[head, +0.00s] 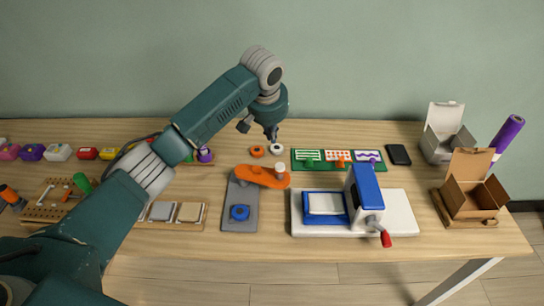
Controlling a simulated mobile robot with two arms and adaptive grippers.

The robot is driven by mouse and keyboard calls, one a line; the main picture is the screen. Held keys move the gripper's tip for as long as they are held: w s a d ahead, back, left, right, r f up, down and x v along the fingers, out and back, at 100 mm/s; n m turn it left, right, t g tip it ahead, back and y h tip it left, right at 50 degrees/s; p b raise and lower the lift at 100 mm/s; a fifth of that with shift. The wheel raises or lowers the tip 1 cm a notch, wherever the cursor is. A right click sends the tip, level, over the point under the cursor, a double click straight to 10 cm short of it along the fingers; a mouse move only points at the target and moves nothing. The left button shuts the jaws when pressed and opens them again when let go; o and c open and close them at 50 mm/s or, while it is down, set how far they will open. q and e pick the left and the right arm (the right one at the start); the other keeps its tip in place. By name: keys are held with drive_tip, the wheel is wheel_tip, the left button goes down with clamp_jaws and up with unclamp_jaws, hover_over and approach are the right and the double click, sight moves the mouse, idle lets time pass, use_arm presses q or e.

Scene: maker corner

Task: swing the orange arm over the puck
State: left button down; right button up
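The orange arm (258,176) lies across the far end of a grey base plate (240,195) and points right, past the plate's edge. A small white knob (280,168) stands at its right end. The blue puck (240,212) sits on the near part of the plate, uncovered and apart from the orange arm. My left gripper (258,130) is above the far side of the table, behind the orange arm and apart from it. Its fingers look spread, with nothing between them. My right gripper is not in view.
An orange ring (257,151) and a white ring (277,149) lie behind the orange arm. A blue press with a red handle (386,239) stands right on a white board (400,212). A green stencil board (320,166) lies behind it. A wooden tray (203,216) is left of the plate.

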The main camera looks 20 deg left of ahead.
sight(262, 173)
use_arm(q)
drive_tip(key=p+x, duration=0.1)
drive_tip(key=x, duration=0.9)
drive_tip(key=s+p, duration=0.1)
drive_tip(key=s, duration=0.1)
drive_tip(key=s+p, duration=0.1)
drive_tip(key=s, duration=0.1)
drive_tip(key=shift+d, duration=0.2)
